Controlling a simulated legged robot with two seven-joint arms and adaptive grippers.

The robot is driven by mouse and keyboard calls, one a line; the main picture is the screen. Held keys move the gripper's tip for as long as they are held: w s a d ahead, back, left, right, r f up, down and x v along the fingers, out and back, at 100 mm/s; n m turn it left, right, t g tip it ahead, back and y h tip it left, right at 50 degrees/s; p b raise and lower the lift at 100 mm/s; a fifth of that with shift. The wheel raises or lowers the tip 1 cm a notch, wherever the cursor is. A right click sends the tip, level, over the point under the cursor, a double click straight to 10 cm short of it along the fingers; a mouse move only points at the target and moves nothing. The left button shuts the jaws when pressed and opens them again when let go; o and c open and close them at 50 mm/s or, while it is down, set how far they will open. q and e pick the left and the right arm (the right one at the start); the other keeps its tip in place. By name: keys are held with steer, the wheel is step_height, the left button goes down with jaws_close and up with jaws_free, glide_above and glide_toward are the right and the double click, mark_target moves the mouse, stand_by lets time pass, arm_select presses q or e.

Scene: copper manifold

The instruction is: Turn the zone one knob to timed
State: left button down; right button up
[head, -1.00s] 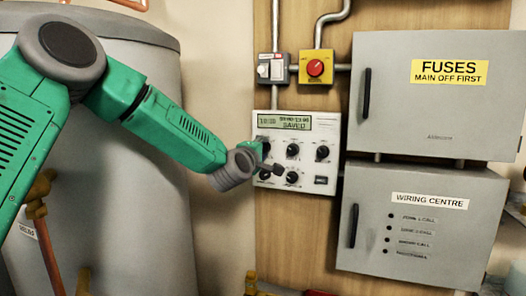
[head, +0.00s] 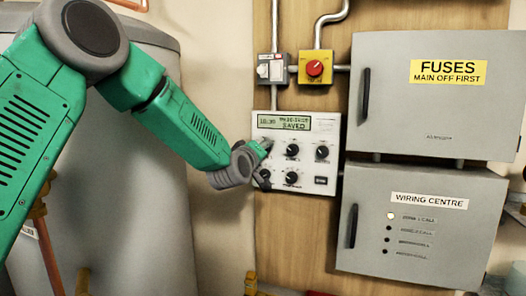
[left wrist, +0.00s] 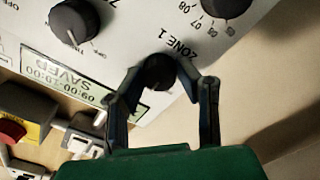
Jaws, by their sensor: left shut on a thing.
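The white control panel (head: 310,127) hangs on the wooden board in the head view, its display reading SAVED. My left gripper (head: 260,150) is at the panel's left side and hides the zone one knob there. In the left wrist view the dark, round zone one knob (left wrist: 158,73) sits beside the ZONE 1 label. The fingers of my left gripper (left wrist: 160,78) are shut on it, one on each side. The position the knob points to cannot be read. My right gripper is in neither view.
Other dark knobs (head: 292,151) sit close by on the panel. A yellow box with a red rotary switch (head: 315,68) is above. The fuse box (head: 432,110) and wiring centre (head: 420,235) are to the right. A large grey cylinder (head: 140,200) stands behind my left arm.

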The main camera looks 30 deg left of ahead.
arm_select(q)
steer(key=shift+s+f+m, duration=0.1)
steer(key=shift+f+m, duration=0.2)
steer(key=shift+f, duration=0.2)
steer(key=c, duration=1.3)
jaws_free()
steer(key=shift+o, duration=0.6)
steer(key=shift+r, duration=0.2)
steer(key=v, duration=1.1)
steer(key=shift+s, duration=0.3)
steer(key=shift+a+f, duration=0.1)
